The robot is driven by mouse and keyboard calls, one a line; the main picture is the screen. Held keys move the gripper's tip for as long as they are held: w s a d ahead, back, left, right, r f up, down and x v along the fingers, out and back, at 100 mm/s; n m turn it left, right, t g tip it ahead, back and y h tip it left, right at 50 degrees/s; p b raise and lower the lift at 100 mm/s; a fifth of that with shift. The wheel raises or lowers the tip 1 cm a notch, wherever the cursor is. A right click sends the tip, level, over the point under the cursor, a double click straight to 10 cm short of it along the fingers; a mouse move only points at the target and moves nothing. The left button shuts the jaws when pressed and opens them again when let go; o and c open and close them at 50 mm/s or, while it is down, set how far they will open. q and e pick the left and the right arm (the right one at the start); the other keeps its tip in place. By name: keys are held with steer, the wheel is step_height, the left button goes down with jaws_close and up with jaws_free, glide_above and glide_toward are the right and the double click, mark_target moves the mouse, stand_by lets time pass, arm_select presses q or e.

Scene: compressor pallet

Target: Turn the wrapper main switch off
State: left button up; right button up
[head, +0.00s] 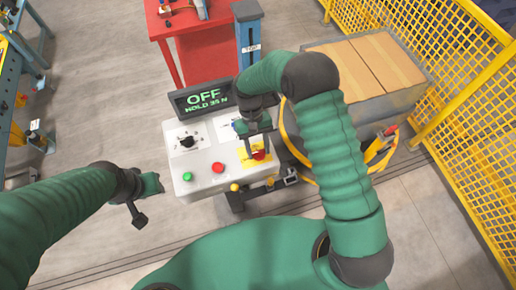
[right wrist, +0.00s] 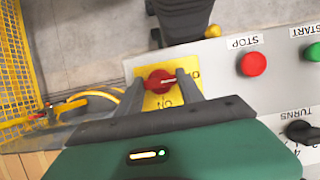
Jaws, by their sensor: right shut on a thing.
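The main switch is a red rotary knob (right wrist: 158,79) on a yellow plate (right wrist: 150,101), and it also shows in the head view (head: 259,155). Its pale line lies nearly level in the right wrist view, towards a partly hidden label starting with O; ON reads upside down below. My right gripper (right wrist: 161,88) is shut on the knob, one finger on each side. The display (head: 204,97) behind the control box reads OFF and HOLD 35 N. My left gripper (head: 146,199) is open and empty, left of the box, apart from it.
The pale control box (head: 205,165) also bears a green START button (head: 187,176), a red STOP button (head: 218,168) and a black TURNS dial (head: 187,142). A pallet with cartons (head: 365,65) stands behind right, by a yellow mesh fence (head: 470,130).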

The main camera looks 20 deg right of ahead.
steer(key=shift+w+r, duration=0.1)
steer(key=shift+w, duration=0.15)
steer(key=o, duration=1.1)
steer(key=shift+o, duration=1.4)
arm_select(q)
steer(key=shift+w+f, duration=0.1)
steer(key=shift+w, duration=0.2)
arm_select(e)
steer(key=shift+w, duration=0.1)
arm_select(q)
steer(key=shift+s, duration=0.1)
arm_select(e)
steer(key=shift+w+r, duration=0.1)
steer(key=shift+r, duration=0.2)
arm_select(q)
steer(key=b+x, duration=0.1)
steer(key=b, duration=0.1)
steer(key=b+x, duration=0.1)
steer(key=x, duration=0.1)
steer(key=shift+s+f+b, duration=0.35)
steer(key=shift+s, duration=0.05)
arm_select(e)
steer(key=v, duration=1.6)
steer(key=shift+f, duration=0.1)
